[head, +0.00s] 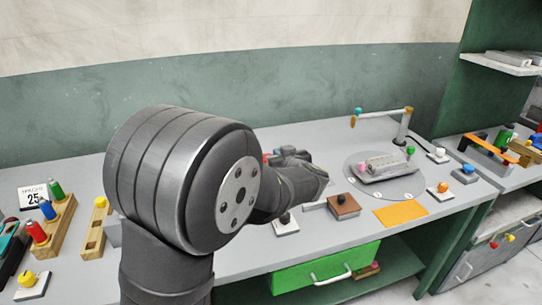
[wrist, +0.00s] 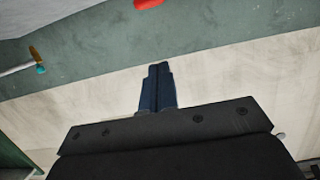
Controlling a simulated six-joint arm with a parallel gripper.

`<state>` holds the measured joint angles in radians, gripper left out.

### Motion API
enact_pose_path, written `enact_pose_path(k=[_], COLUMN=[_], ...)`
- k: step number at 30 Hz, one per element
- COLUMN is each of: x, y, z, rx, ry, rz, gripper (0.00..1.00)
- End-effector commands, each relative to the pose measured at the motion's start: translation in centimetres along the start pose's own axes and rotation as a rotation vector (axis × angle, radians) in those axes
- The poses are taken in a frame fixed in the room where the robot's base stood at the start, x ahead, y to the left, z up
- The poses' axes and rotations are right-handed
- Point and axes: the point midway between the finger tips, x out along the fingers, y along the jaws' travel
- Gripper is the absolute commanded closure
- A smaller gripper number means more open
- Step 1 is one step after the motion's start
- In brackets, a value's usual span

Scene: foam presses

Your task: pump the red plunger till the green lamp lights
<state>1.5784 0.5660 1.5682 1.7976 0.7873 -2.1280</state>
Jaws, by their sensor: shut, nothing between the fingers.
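My gripper (wrist: 159,68) shows in the wrist view with its two dark blue fingers together and nothing between them. A red rounded thing (wrist: 148,3), perhaps the plunger's top, is cut off by the upper edge of that view, apart from the fingertips. In the head view a small red patch (head: 265,157) shows beside my arm, which hides most of what is there. My fingertips cannot be made out in the head view. A small green ball (head: 410,150) stands by a grey ribbed device (head: 386,166); I cannot tell whether it is a lamp or lit.
A post with a sideways arm (head: 384,113) stands behind the round plate. A wooden rack (head: 52,235) with coloured pegs is at left.

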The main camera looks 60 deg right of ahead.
Motion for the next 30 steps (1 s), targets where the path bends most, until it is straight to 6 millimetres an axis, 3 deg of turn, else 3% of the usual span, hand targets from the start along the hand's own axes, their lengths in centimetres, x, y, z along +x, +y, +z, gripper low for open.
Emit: enact_pose_path(k=[5, 17, 24, 30], x=[2.0, 10.2, 10.7, 10.8], y=[-0.1, -0.2, -0.1, -0.1], z=[0.1, 0.1, 3.3, 3.9], rx=[0.0, 0.0, 0.002, 0.0], ry=[0.0, 0.0, -0.002, -0.001], rz=[-0.004, -0.003, -0.001, -0.001], gripper=[1.0, 1.0, 1.0, 1.0])
